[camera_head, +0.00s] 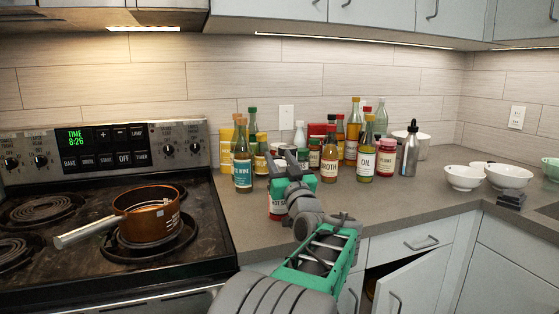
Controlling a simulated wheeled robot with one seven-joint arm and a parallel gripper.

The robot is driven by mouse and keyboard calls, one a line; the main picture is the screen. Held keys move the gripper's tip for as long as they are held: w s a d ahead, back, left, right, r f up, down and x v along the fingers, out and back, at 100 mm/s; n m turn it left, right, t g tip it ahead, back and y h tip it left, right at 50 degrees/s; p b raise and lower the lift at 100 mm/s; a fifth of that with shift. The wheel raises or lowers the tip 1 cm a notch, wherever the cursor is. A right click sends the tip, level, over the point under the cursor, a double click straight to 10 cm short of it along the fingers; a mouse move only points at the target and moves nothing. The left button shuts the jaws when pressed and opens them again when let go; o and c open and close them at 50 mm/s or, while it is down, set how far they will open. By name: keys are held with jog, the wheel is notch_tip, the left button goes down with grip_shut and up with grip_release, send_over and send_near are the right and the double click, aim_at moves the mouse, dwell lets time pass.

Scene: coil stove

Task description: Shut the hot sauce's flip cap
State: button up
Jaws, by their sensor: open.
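My gripper (290,157) is over the counter, in front of the bottle group, its fingers apart. Just below and left of it, a red-labelled container (276,207) stands near the counter's front, mostly hidden behind my gripper and wrist. It may be the hot sauce, but its label is too covered to read. Its top and any flip cap are hidden, so I cannot tell whether the cap is up or down, or whether my fingers touch it.
A copper pot (147,222) sits on the stove. White bowls (508,176) are at right. A lower cabinet door (408,287) hangs open.

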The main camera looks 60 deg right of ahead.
aim_at(283, 167)
jog(key=b+v, duration=0.1)
jog(key=v, duration=0.6)
jog(key=shift+s+a+f, duration=0.2)
jog(key=shift+a, duration=0.05)
